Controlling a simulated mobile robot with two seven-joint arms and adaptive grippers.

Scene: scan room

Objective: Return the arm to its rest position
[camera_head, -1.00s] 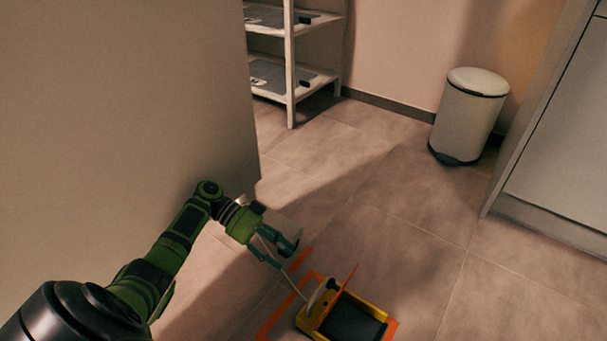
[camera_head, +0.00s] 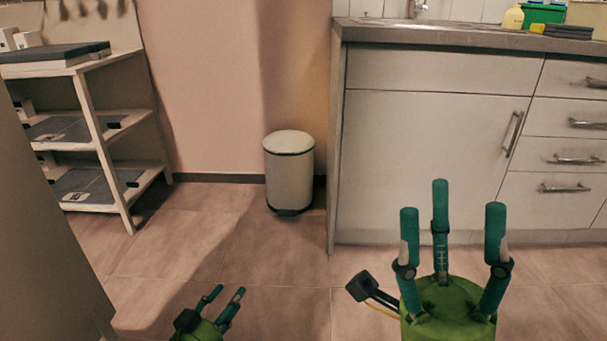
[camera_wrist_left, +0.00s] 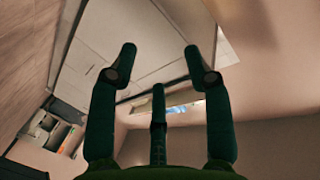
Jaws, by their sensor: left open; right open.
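My left gripper (camera_head: 227,297) is low in the head view, left of centre, above the floor. Its fingers are apart and nothing is between them. In the left wrist view its three dark green fingers (camera_wrist_left: 160,65) stand spread and empty. My right gripper (camera_head: 450,215) is at the lower right of the head view, its three teal fingers pointing up, spread and empty, in front of the white cabinet. Most of both arms is outside the head view.
A white bin (camera_head: 289,172) stands by the wall. A white shelf unit (camera_head: 88,128) is at the left, behind a grey panel (camera_head: 38,235). A white cabinet (camera_head: 430,135) with a countertop (camera_head: 460,36) fills the right. The floor (camera_head: 270,250) before the bin is clear.

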